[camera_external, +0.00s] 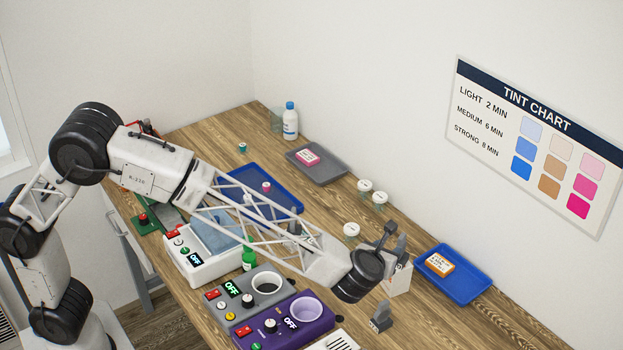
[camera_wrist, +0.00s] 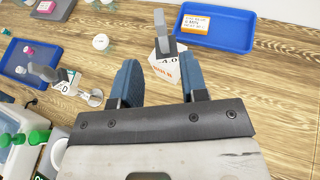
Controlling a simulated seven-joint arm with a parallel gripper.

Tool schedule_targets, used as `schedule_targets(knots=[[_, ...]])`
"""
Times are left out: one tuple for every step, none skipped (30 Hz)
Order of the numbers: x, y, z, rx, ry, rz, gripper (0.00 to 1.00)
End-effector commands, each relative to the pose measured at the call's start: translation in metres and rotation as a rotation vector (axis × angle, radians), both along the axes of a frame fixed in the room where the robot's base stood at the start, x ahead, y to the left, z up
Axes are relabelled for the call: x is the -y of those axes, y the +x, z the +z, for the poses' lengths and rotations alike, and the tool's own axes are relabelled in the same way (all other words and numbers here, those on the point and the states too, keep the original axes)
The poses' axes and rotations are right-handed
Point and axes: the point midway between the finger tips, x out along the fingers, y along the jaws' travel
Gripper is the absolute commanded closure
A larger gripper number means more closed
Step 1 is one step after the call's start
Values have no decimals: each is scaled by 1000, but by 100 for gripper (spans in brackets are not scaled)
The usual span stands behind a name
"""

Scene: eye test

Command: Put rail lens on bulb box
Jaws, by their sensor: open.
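A white box (camera_wrist: 165,68) marked 4.0, with orange lettering that I cannot read surely, stands just beyond my fingertips in the wrist view; I take it as the bulb box. It also shows in the external view (camera_external: 398,281), right of my wrist. A grey upright tab (camera_wrist: 161,28) rises from it. A second white piece with a number (camera_wrist: 65,86) lies further left, beside a grey tab (camera_wrist: 43,72) and a round silvery part (camera_wrist: 92,97). I cannot tell which thing is the rail lens.
A blue tray (camera_external: 474,290) with an orange label lies beyond the box. White-capped jars (camera_external: 351,230) stand along the wall side. Grey and purple control units (camera_external: 318,325) sit left of my wrist. Bare wood shows at right in the wrist view.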

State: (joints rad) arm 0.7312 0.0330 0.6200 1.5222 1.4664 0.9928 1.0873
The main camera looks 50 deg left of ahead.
Motion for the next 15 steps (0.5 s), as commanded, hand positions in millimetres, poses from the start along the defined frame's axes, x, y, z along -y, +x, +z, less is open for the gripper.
schedule_targets(knots=[[-1, 0, 0, 0, -2, 2, 60], [-2, 0, 1, -1, -3, 3, 60], [-4, 0, 2, -1, -8, 8, 60], [-7, -1, 3, -2, -14, 15, 60], [-11, -1, 4, -3, -22, 23, 60], [-18, -2, 7, -4, -38, 38, 60], [-25, -2, 9, -5, -52, 51, 60], [-32, -3, 11, -6, -68, 68, 60], [-44, -5, 14, -10, -93, 93, 60], [-54, -7, 16, -13, -116, 116, 60], [-66, -9, 20, -15, -140, 142, 60], [-82, -13, 24, -17, -179, 180, 60], [-95, -17, 27, -20, -209, 211, 60], [-110, -21, 31, -20, -242, 245, 60], [-129, -27, 35, -23, -287, 292, 60]])
